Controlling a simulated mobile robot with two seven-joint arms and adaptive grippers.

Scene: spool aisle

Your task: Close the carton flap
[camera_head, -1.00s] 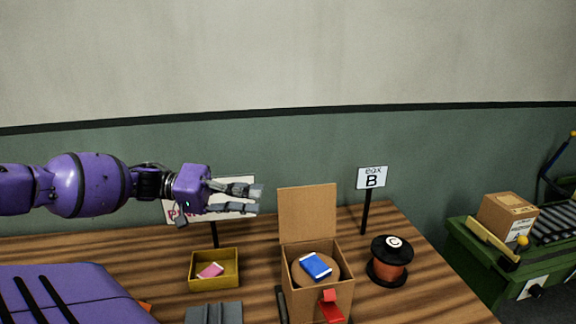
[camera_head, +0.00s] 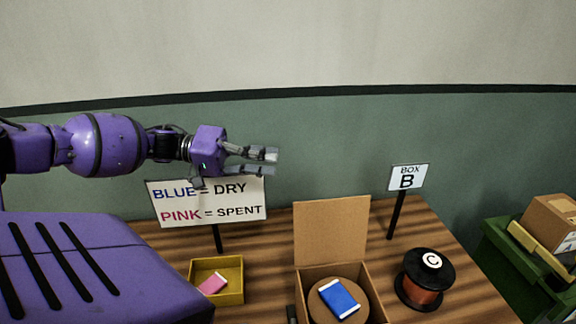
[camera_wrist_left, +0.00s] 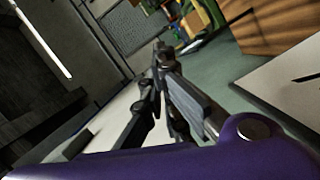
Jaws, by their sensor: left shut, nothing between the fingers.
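The open carton (camera_head: 372,283) stands on the wooden table at the lower middle of the head view. Its flap (camera_head: 331,231) stands upright at the back edge. Inside lies a round brown spool top with a blue packet (camera_head: 339,298) on it. My left gripper (camera_head: 276,163) is shut and empty, in the air to the left of the flap and higher in the picture. Its fingers also show in the left wrist view (camera_wrist_left: 165,62). My right gripper is not in view. The carton's lower front is cut off by the picture's edge.
A yellow tray (camera_head: 229,262) with a pink packet (camera_head: 213,283) stands left of the carton. A sign (camera_head: 208,200) reads blue is dry, pink is spent. A black and copper spool (camera_head: 426,280) and a Box B sign (camera_head: 408,178) stand to the right.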

